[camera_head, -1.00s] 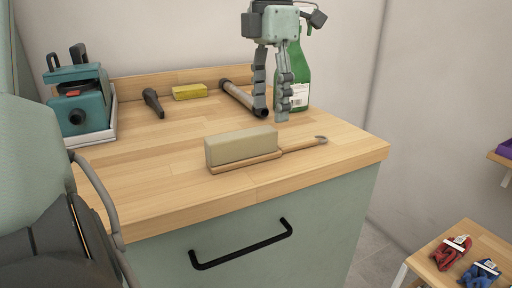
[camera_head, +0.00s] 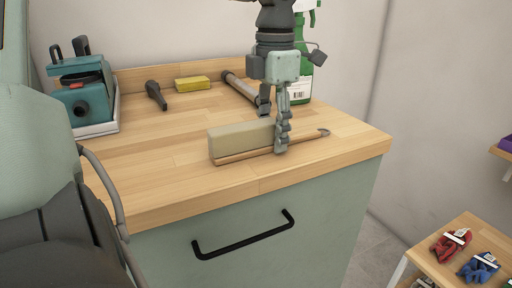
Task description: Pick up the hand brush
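The hand brush (camera_head: 240,142) lies on the wooden worktop (camera_head: 180,185), near its front edge. It has a pale block of bristles over a wooden back, and a thin handle that reaches to the right.
A green spray bottle (camera_head: 300,75) stands behind my gripper. A grey tube (camera_head: 241,87), a yellow sponge (camera_head: 193,83) and a dark tool (camera_head: 155,95) lie at the back. A teal machine (camera_head: 82,95) stands at left. A low table (camera_head: 440,235) is at lower right.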

